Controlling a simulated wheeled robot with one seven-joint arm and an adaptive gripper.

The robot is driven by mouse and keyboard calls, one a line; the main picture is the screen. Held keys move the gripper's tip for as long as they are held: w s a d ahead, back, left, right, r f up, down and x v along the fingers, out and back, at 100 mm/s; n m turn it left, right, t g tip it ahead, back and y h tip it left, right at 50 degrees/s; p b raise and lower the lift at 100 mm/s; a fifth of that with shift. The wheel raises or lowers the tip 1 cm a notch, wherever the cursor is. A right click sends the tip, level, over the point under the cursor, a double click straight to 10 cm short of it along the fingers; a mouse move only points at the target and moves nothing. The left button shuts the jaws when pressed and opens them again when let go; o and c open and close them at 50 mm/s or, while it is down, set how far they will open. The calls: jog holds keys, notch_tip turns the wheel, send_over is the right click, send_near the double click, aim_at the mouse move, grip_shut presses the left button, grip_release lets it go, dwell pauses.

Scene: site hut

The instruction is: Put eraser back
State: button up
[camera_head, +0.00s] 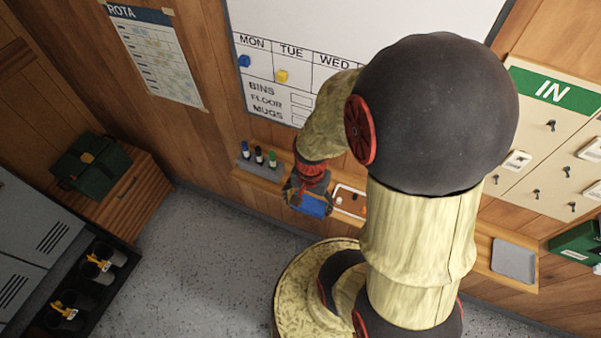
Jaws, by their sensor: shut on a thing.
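My gripper (304,198) is low in front of the ledge under the whiteboard, pointing down. It is shut on the blue eraser (312,206), which shows just below the fingers. The wooden ledge (268,185) runs along the wall behind it. My arm hides the middle of the ledge. I cannot tell whether the eraser touches the ledge.
A grey holder (258,170) with blue, black and green markers stands left of the gripper. A grey tray (513,262) sits at the ledge's right end. The whiteboard (290,60) has blue and yellow magnets. A green box (90,163) and grey lockers (35,235) are at left. Floor between is clear.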

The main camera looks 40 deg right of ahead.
jog(key=w+d+f, duration=0.6)
jog(key=w, duration=0.1)
jog(key=w+d+f, duration=0.2)
jog(key=w+d, duration=0.1)
jog(key=shift+w+d+f+b, duration=0.2)
jog(key=shift+w+f+b, duration=0.1)
jog(key=shift+f+b, duration=0.1)
jog(key=shift+w+d+f, duration=0.25)
jog(key=shift+f, duration=1.8)
jog(key=o, duration=1.1)
